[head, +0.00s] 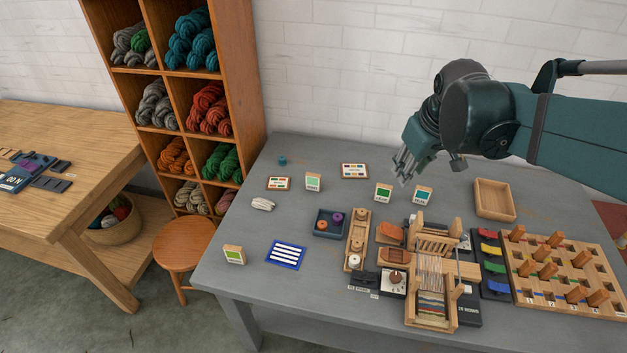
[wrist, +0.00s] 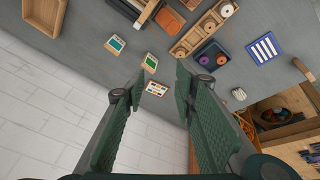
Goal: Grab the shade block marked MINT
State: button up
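Several small wooden shade blocks with coloured faces stand on the grey table. A pale mint-green block (head: 313,182) is at the back left; its lettering is too small to read. A mid-green block (head: 383,192), a teal block (head: 422,195) and a yellow-green block (head: 234,255) also stand there. The wrist view shows the teal block (wrist: 115,45) and mid-green block (wrist: 150,63); I cannot make out the pale one there. My gripper (head: 403,168) is above the back of the table, near the mid-green block, with its fingers (wrist: 160,82) apart and nothing between them.
Colour cards (head: 354,170) (head: 278,184) lie on either side of the pale block. A white skein (head: 263,204), blue tray (head: 330,223) and striped mat (head: 286,255) lie nearer. A loom (head: 435,290) and peg board (head: 566,270) fill the right; an empty wooden tray (head: 494,200) sits behind.

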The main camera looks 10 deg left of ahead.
jog(key=w+a+f+n+g+p, duration=0.1)
jog(key=w+a+f+n+p, duration=0.15)
jog(key=w+a, duration=0.55)
jog(key=n+g+p, duration=0.3)
jog(key=n+p, duration=0.1)
jog(key=n, duration=0.3)
send_over(313, 174)
jog(key=d, duration=0.1)
jog(key=shift+h, duration=0.4)
notch_tip(313, 174, down, 14)
jog(key=shift+f, duration=0.25)
jog(key=shift+a+f+n, duration=0.35)
jog(key=shift+a+f, duration=0.05)
jog(key=shift+f, duration=0.1)
jog(key=shift+f, duration=1.3)
jog(key=shift+f+b, duration=0.35)
jog(key=shift+f, duration=2.25)
